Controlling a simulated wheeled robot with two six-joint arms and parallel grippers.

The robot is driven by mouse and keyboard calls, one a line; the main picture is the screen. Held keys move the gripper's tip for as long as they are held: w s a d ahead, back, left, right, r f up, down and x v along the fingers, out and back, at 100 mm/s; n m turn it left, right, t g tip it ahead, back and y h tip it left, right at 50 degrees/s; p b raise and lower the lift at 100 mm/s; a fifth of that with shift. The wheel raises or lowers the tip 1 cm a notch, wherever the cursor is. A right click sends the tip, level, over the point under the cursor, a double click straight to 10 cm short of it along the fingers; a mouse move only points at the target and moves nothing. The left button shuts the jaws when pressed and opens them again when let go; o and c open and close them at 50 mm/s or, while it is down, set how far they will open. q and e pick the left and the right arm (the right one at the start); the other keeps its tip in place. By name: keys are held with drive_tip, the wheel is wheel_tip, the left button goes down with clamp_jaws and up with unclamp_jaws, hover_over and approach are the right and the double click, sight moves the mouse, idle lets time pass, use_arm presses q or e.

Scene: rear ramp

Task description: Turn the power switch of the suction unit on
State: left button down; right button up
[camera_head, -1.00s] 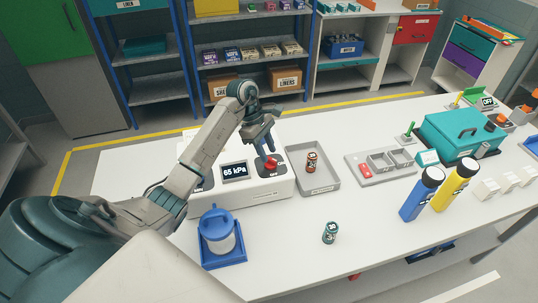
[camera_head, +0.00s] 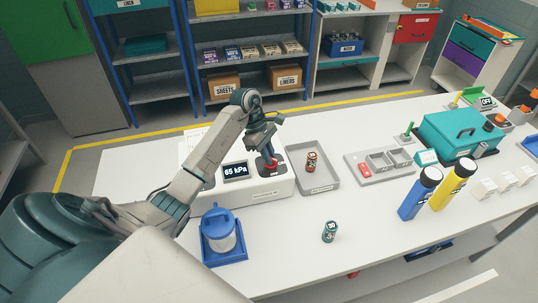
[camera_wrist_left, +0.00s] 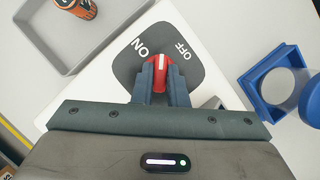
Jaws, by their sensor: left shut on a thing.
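The suction unit (camera_head: 265,190) is a white box on the table, its dark display (camera_head: 235,171) reading 65 kPa. Its red power switch knob (camera_wrist_left: 159,61) sits on a dark plate marked ON and OFF, also partly visible in the head view (camera_head: 271,166). My left gripper (camera_wrist_left: 160,83) is shut on the knob, a finger on either side. The knob's white line lies between the two labels in the wrist view. In the head view my left gripper (camera_head: 268,158) hides part of the knob. My right gripper is not in view.
A grey tray (camera_head: 326,183) with an orange-brown battery (camera_head: 312,161) stands right of the unit. A blue holder (camera_head: 226,256) with a lidded jar (camera_head: 218,232) stands in front. A green battery (camera_head: 329,231) stands on the table, with clear surface around it.

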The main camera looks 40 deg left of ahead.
use_arm(q)
drive_tip(key=shift+f+n+b, duration=0.1)
drive_tip(key=shift+n+b, duration=0.2)
drive_tip(key=shift+b, duration=0.25)
drive_tip(key=n+t+b, duration=0.1)
drive_tip(key=n+b, duration=0.1)
drive_tip(key=b, duration=0.1)
drive_tip(key=n+t+b, duration=0.1)
drive_tip(key=n+b, duration=0.2)
drive_tip(key=shift+s+d+y+b, duration=0.1)
drive_tip(key=shift+y+b, duration=0.2)
drive_tip(key=shift+r+n+t+y+b, duration=0.2)
drive_tip(key=shift+n+t+y+b, duration=0.25)
drive_tip(key=shift+n+b, duration=0.8)
drive_tip(key=shift+n, duration=0.25)
drive_tip(key=shift+r, duration=0.1)
drive_tip(key=c, duration=1.4)
unclamp_jaws()
drive_tip(key=shift+c, duration=0.2)
drive_tip(key=shift+s, duration=0.1)
